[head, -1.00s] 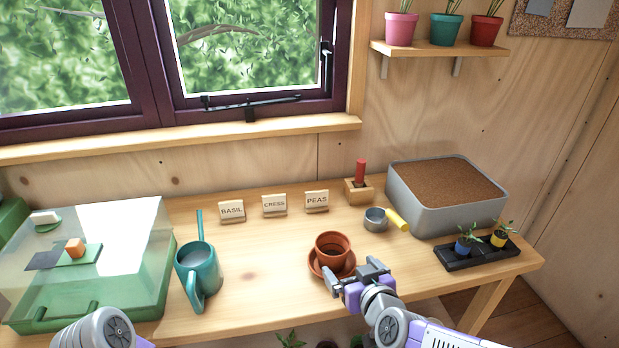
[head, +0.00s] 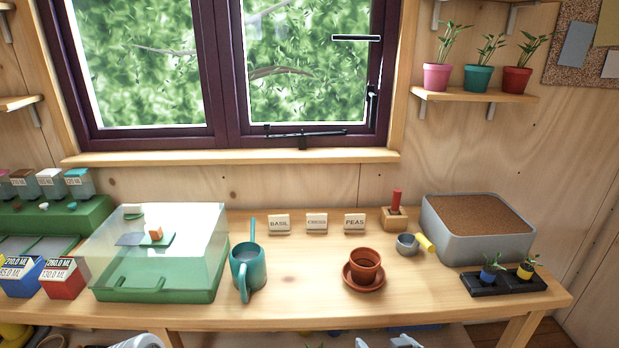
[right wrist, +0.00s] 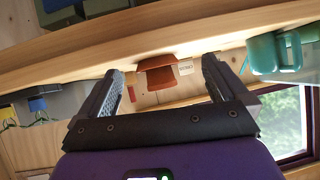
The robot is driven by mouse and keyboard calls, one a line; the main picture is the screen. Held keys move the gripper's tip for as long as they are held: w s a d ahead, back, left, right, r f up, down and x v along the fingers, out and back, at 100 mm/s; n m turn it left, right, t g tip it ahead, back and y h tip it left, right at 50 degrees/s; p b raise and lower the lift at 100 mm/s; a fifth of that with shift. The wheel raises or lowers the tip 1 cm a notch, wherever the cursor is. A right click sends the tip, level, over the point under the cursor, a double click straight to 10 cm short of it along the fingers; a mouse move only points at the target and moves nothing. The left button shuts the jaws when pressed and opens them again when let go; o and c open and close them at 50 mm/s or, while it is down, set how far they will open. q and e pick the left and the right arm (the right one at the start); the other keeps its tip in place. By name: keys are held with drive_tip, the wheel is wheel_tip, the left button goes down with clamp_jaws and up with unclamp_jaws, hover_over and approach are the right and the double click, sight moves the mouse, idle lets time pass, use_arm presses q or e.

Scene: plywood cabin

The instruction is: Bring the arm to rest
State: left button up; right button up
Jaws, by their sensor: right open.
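My right gripper (head: 388,342) shows only at the bottom edge of the head view, below the front edge of the workbench (head: 300,318). In the right wrist view its two fingers (right wrist: 162,67) are spread apart with nothing held between them. Beyond them is the terracotta pot (right wrist: 160,78), apart from the fingers. In the head view the terracotta pot (head: 365,264) stands upright on its saucer (head: 364,286) on the bench. Part of my left arm shows at the bottom left; its gripper is out of view.
A teal watering can (head: 248,270) and a green case with a clear lid (head: 150,290) stand left of the pot. A grey soil bin (head: 478,245), small metal cup (head: 407,246) and black seedling tray (head: 503,283) are to the right. Bare bench lies between can and pot.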

drive_tip(key=s+a+f+m+g+p, duration=0.1)
drive_tip(key=s+f+g+p, duration=0.15)
drive_tip(key=f, duration=0.45)
drive_tip(key=s+a+f+m+g+p, duration=0.1)
drive_tip(key=s+a+f+g, duration=0.15)
drive_tip(key=f, duration=0.45)
drive_tip(key=s+a+f+m+g+y+p, duration=0.1)
drive_tip(key=s+f+g, duration=0.5)
drive_tip(key=s+f, duration=0.6)
drive_tip(key=shift+s+a+f+m+y+p, duration=0.35)
drive_tip(key=shift+s+a+y+p, duration=0.25)
drive_tip(key=shift+s+a+p, duration=0.35)
